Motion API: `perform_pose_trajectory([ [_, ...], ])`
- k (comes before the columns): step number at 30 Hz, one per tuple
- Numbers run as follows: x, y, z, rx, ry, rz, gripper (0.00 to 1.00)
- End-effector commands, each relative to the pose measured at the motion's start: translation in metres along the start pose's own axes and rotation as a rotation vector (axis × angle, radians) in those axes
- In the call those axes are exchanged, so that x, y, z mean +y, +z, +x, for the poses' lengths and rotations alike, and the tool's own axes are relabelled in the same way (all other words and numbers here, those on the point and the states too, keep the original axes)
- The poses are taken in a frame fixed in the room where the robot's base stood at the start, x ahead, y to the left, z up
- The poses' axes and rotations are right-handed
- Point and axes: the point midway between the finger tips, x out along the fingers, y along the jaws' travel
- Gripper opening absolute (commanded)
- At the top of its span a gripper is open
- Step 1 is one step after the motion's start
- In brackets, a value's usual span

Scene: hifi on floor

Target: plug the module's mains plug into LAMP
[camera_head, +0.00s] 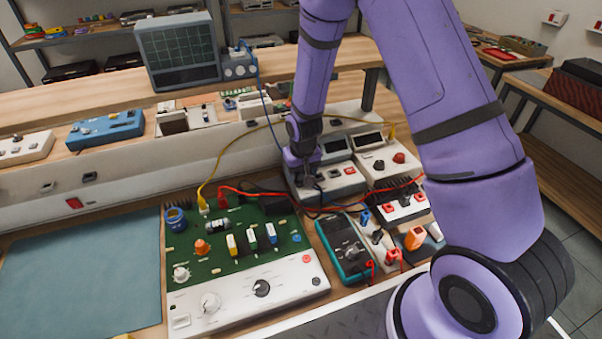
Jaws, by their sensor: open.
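The module, a green circuit board (236,232) with a white control panel (246,292), lies on the bench at front centre. Yellow, red and black leads run from its back edge. A black block (277,205) sits at its back right corner; I cannot tell whether it is the mains plug. My gripper (310,181) points down at a grey and white instrument (342,178) behind the module. Its jaws are open, but small and dark here, and what lies between them is hidden. No LAMP label is readable, so I cannot tell which socket it is.
A teal multimeter (344,247) and a pale strip with coloured connectors (377,240) stand right of the module. A blue mat (82,275) on the left is bare. An oscilloscope (179,50) stands on the raised shelf behind. Loose leads cross around my gripper.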

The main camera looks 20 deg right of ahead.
Motion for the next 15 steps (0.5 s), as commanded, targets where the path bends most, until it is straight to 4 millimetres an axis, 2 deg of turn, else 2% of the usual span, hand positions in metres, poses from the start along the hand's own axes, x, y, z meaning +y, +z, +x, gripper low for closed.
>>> perform_pose_trajectory([
  [15,0.0,-0.001,-0.079,0.004,-0.001,0.0,0.6],
])
